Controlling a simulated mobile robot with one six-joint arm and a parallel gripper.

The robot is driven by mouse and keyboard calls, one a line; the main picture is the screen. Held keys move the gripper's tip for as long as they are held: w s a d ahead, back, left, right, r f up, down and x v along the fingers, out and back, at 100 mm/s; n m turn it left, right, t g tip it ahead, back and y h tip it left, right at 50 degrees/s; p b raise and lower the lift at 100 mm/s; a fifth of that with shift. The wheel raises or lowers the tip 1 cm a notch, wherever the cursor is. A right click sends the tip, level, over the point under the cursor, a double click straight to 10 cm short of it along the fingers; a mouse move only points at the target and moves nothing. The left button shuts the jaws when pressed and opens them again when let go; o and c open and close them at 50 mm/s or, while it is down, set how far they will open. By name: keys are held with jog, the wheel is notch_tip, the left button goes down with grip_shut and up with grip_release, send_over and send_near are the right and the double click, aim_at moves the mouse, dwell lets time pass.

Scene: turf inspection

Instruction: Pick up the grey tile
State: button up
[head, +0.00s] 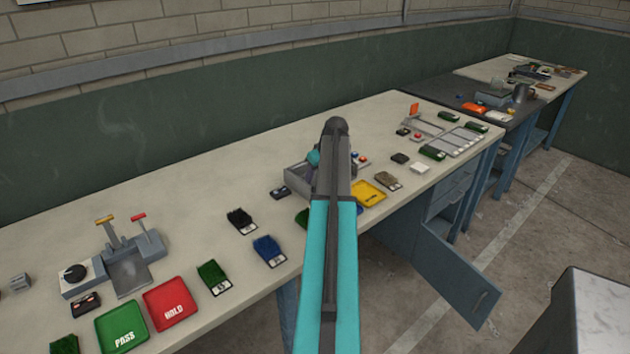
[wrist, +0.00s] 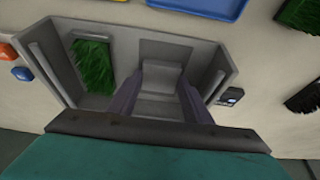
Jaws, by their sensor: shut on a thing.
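In the wrist view my gripper (wrist: 158,84) reaches down into a grey open-topped fixture (wrist: 217,72). Its two dark fingers are shut on the grey tile (wrist: 160,76), which sits between them inside the fixture walls. I cannot tell whether the tile touches the fixture floor. In the head view the fixture (head: 297,180) stands on the bench and my arm covers much of it. My gripper and the grey tile are hidden there behind my arm.
A green turf piece (wrist: 93,66) lies in the fixture's left part. The bench (head: 190,195) also holds a yellow tray (head: 369,194) and turf samples. A cabinet door (head: 455,275) hangs open below.

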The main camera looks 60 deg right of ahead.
jog(key=shift+r, duration=0.1)
jog(key=shift+r+b, duration=0.6)
jog(key=shift+r, duration=0.9)
jog(key=s+b, duration=0.1)
jog(key=s, duration=0.4)
jog(key=s+a+r+b, duration=0.1)
jog(key=s, duration=0.4)
jog(key=s+a+b, duration=0.1)
jog(key=s, duration=0.5)
jog(key=shift+r, duration=0.4)
jog(key=shift+w, duration=0.1)
